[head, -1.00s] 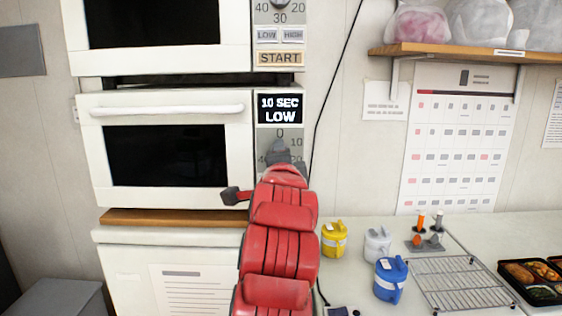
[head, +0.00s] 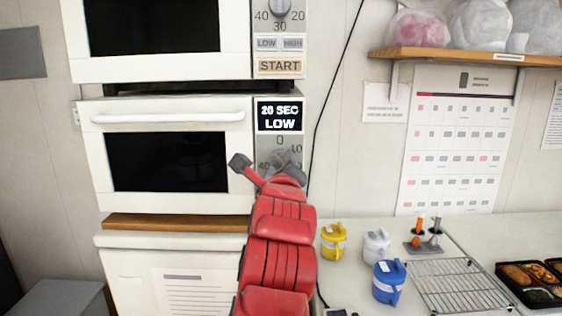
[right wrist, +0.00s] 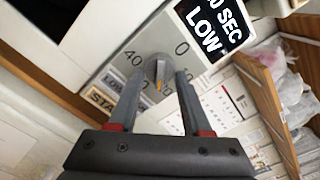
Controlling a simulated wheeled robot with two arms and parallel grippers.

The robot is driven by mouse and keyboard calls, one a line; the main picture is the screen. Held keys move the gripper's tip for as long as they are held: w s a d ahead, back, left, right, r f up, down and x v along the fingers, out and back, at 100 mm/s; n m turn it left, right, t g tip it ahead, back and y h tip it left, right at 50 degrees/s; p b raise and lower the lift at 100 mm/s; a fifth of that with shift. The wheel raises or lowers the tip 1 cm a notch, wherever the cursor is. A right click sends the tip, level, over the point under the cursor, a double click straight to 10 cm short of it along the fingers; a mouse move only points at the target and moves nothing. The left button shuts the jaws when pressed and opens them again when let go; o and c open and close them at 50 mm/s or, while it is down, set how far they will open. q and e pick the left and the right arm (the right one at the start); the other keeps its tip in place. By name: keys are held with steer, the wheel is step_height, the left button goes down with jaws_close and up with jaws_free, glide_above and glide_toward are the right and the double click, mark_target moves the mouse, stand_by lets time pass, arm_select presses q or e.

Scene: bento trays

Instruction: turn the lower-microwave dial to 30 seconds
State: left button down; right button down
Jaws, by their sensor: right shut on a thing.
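The lower microwave (head: 100,165) is shut, and its display (head: 280,116) reads 20 SEC LOW. My right gripper (head: 287,160) is at its dial, just below the display, and mostly hides the knob and part of the number ring in the head view. In the right wrist view the grey dial knob (right wrist: 159,70) sits between my two fingers, which are shut on it. The knob's orange mark points toward the gripper's palm, and the numbers 0 and 40 show around it. My left gripper is out of view.
The upper microwave (head: 240,68) stands above, with its own dial (head: 280,6) and START button. A black cable hangs right of the microwaves. Coloured jugs (head: 389,282), a wire rack (head: 455,285) and a bento tray (head: 508,290) stand on the right counter.

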steer(key=m+p, duration=0.2)
steer(key=m, duration=0.3)
steer(key=shift+a, duration=0.1)
steer(key=shift+f+m+p, duration=0.1)
steer(key=shift+m+p, duration=0.6)
steer(key=shift+m, duration=1)
steer(key=shift+c, duration=1.8)
jaws_free()
steer(key=shift+s, duration=0.1)
steer(key=s+b, duration=0.5)
steer(key=s, duration=1.2)
steer(key=shift+s, duration=0.1)
